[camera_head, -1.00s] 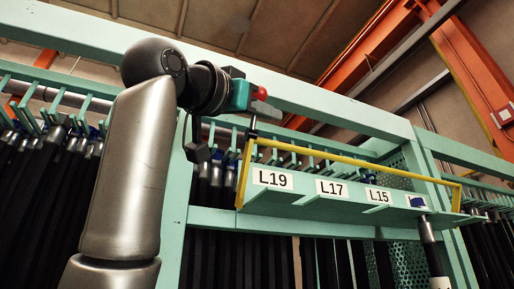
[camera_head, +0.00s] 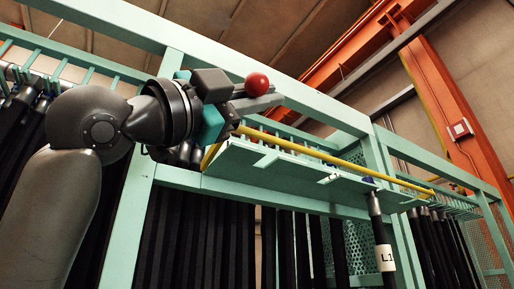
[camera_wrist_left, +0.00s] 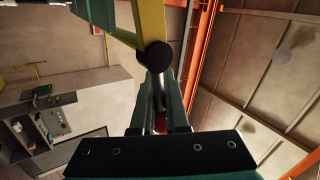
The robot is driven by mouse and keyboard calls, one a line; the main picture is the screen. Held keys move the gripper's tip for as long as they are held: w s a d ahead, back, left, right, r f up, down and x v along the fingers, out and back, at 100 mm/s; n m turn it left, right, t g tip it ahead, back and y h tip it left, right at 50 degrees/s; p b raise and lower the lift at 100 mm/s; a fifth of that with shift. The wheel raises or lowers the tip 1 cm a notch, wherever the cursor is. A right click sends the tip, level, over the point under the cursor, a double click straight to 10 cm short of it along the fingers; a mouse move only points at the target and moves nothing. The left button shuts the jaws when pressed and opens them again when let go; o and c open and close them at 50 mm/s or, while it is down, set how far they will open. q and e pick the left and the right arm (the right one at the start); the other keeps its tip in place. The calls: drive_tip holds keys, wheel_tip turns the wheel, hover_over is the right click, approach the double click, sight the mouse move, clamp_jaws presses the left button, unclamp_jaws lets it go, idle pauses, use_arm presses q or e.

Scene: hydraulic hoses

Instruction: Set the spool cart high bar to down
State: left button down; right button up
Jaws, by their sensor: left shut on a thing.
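The yellow high bar (camera_head: 335,158) runs along the front of a green hose shelf (camera_head: 290,175) on the frame, with a yellow end arm (camera_head: 211,156) at its left end. A red ball knob (camera_head: 257,85) shows at my left gripper (camera_head: 262,103), by the bar's left end. My left gripper is shut, apparently on the knob's handle. In the left wrist view, red shows between the fingers (camera_wrist_left: 160,122), with a round black end (camera_wrist_left: 154,55) and yellow bar (camera_wrist_left: 151,22) just beyond. The exact contact is hidden. My right gripper is not in view.
Green frame beams (camera_head: 240,70) cross above and behind the shelf. Black hoses (camera_head: 225,235) hang below, and one labelled hose (camera_head: 382,250) hangs at the shelf's right. An orange column (camera_head: 455,110) stands at the right.

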use_arm(q)
drive_tip(key=f+m, duration=0.1)
drive_tip(key=f+m+g, duration=0.1)
drive_tip(key=f, duration=0.1)
drive_tip(key=shift+s+d+f+h+b, duration=0.15)
drive_tip(key=shift+d+f+h+b, duration=0.05)
drive_tip(key=shift+h+b, duration=0.15)
drive_tip(key=shift+d+f, duration=0.1)
drive_tip(key=shift+f, duration=0.05)
drive_tip(key=c, duration=1.3)
unclamp_jaws()
drive_tip(key=shift+c, duration=0.2)
drive_tip(key=o, duration=0.4)
drive_tip(key=shift+s, duration=0.15)
